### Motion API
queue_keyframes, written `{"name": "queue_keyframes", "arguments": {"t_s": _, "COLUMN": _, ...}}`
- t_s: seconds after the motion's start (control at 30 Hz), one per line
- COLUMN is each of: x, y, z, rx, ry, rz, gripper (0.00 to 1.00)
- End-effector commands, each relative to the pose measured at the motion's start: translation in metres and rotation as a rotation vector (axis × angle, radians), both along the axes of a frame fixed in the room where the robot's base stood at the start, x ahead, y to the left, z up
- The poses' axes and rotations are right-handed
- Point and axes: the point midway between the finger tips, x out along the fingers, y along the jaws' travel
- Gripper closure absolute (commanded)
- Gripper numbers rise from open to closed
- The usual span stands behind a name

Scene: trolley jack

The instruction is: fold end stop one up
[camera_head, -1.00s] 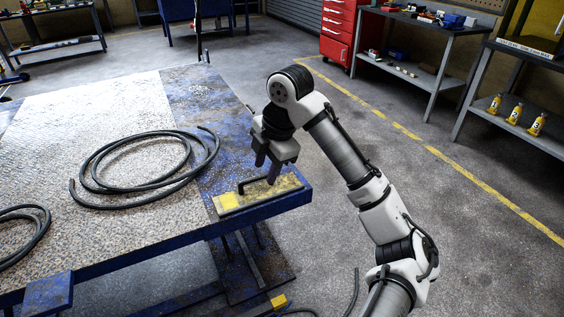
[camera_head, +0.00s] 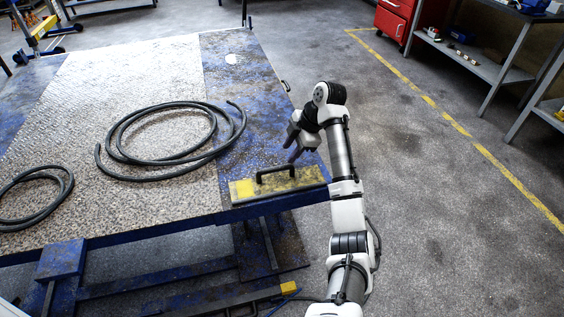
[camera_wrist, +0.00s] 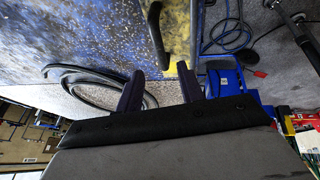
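The end stop is a worn yellow plate (camera_head: 245,189) with a black bar handle (camera_head: 275,171). It lies flat along the near right edge of the blue platform (camera_head: 222,45). My gripper (camera_head: 291,149) hangs over the platform just behind and right of the handle, apart from it. In the wrist view my gripper (camera_wrist: 160,84) has its two dark fingers spread, with nothing between them. The black handle (camera_wrist: 156,30) and part of the yellow plate (camera_wrist: 182,58) show beyond the fingertips. The rest of the plate is hidden or out of frame there. Which numbered stop this is cannot be told.
A coiled black hose (camera_head: 165,178) lies on the platform left of the plate, and another hose (camera_head: 42,213) lies farther left. A blue frame (camera_head: 180,285) is below the platform. Shelves stand at the back right. The floor right of my arm is clear.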

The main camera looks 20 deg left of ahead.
Motion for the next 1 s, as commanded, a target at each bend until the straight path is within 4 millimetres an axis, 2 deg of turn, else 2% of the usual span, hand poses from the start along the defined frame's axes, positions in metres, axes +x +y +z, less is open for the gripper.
{"name": "queue_keyframes", "arguments": {"t_s": 0.2, "x": -0.004, "y": 0.019, "z": -0.039, "rx": -0.001, "ry": 0.004, "rz": 0.0, "gripper": 0.62}}
{"name": "queue_keyframes", "arguments": {"t_s": 0.4, "x": -0.005, "y": 0.03, "z": -0.062, "rx": 0.0, "ry": 0.001, "rz": 0.001, "gripper": 0.62}}
{"name": "queue_keyframes", "arguments": {"t_s": 0.8, "x": -0.005, "y": 0.033, "z": -0.071, "rx": -0.001, "ry": -0.001, "rz": 0.0, "gripper": 0.62}}
{"name": "queue_keyframes", "arguments": {"t_s": 1.0, "x": -0.005, "y": 0.033, "z": -0.07, "rx": 0.0, "ry": 0.0, "rz": 0.0, "gripper": 0.87}}
